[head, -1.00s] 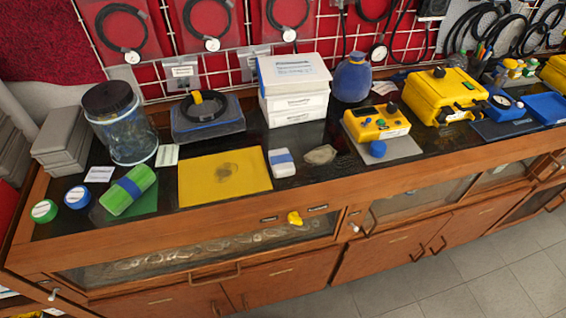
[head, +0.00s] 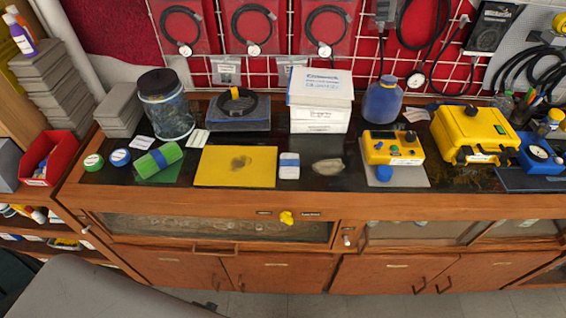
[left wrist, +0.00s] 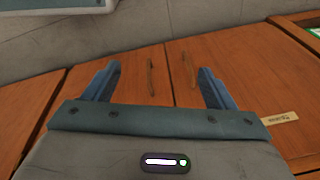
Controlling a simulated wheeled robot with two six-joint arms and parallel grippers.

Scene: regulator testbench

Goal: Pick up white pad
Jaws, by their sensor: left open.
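The white pad (head: 289,166) with a blue band lies on the black bench top, just right of a yellow mat (head: 236,167) and left of a greyish flat piece. My left gripper (left wrist: 157,80) shows in the left wrist view, open and empty, in front of wooden cabinet doors. The pad is not in the left wrist view. Neither gripper shows in the head view.
A green roll (head: 158,160) and two round tins lie left of the mat. White boxes (head: 320,100) stand behind the pad. A yellow device (head: 392,147) is to its right. The bench's wooden front edge (head: 300,199) runs below.

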